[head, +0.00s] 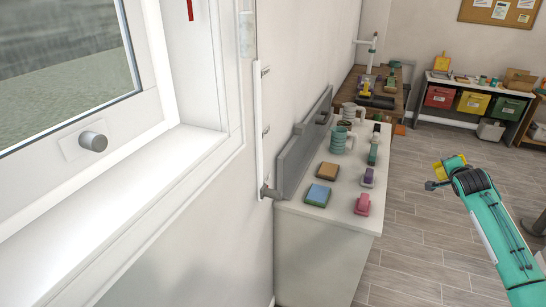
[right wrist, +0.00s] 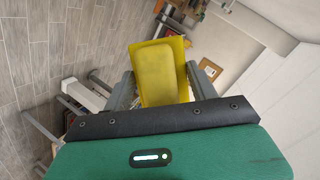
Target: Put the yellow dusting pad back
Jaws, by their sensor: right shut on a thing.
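The yellow dusting pad (right wrist: 158,72) sits between the two grey fingers of my right gripper (right wrist: 163,84) in the right wrist view. The fingers are closed against its two sides. In the head view my right gripper (head: 437,178) is at the end of the teal arm, held over open floor right of the white counter. A small part of the yellow pad (head: 437,169) shows there, and the rest is hidden by the gripper. My left gripper is not in view.
The white counter (head: 325,225) holds a brown-topped pad (head: 327,171), a blue-topped pad (head: 318,195), a pink block (head: 362,204), a purple item (head: 367,177) and green mugs (head: 338,140). A window (head: 65,75) is at left. Coloured bins (head: 474,103) stand on a back shelf.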

